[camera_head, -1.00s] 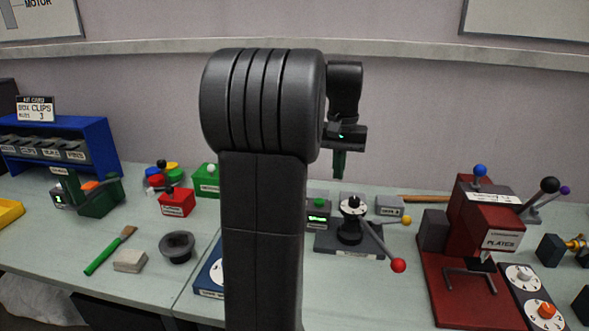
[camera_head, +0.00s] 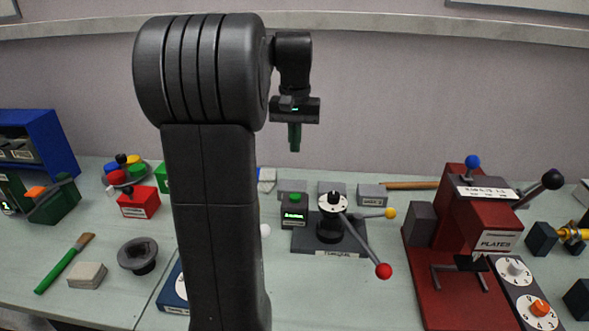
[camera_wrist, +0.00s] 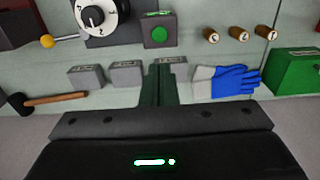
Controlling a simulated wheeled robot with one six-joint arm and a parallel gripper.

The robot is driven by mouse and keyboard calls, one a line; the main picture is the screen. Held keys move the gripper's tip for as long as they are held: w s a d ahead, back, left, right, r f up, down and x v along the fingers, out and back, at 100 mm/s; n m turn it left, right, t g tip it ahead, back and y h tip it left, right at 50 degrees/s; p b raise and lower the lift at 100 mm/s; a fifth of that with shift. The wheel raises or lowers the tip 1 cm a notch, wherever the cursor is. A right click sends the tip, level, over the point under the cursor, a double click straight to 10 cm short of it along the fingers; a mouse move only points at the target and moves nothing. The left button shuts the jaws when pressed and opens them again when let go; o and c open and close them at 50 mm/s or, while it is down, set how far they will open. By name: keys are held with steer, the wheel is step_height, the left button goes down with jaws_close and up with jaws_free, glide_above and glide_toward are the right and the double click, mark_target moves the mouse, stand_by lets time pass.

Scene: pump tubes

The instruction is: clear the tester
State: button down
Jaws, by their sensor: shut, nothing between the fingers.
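A device labelled TORQUE (camera_head: 345,253) stands on the bench right of my arm, with a black-and-white dial (camera_head: 332,203) on top. One rod ends in a red ball (camera_head: 384,271), another in a yellow ball (camera_head: 390,213). A grey box (camera_head: 294,216) with a green button and lit display stands at its left. No label in view reads tester. My gripper (camera_head: 294,150) points down, shut and empty, above and apart from these things. In the wrist view its dark green fingers (camera_wrist: 161,68) show among small grey blocks, with the dial (camera_wrist: 98,14) beyond.
A red press labelled PLATES (camera_head: 495,241) stands at the right. A mallet (camera_wrist: 48,101), a blue glove (camera_wrist: 235,80) and several grey blocks (camera_wrist: 127,74) lie near the wall. Bare bench lies in front of the TORQUE device.

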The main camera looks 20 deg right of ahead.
mark_target(295, 196)
step_height(295, 196, down, 14)
steer(key=shift+r+b, duration=0.25)
steer(key=shift+b, duration=0.05)
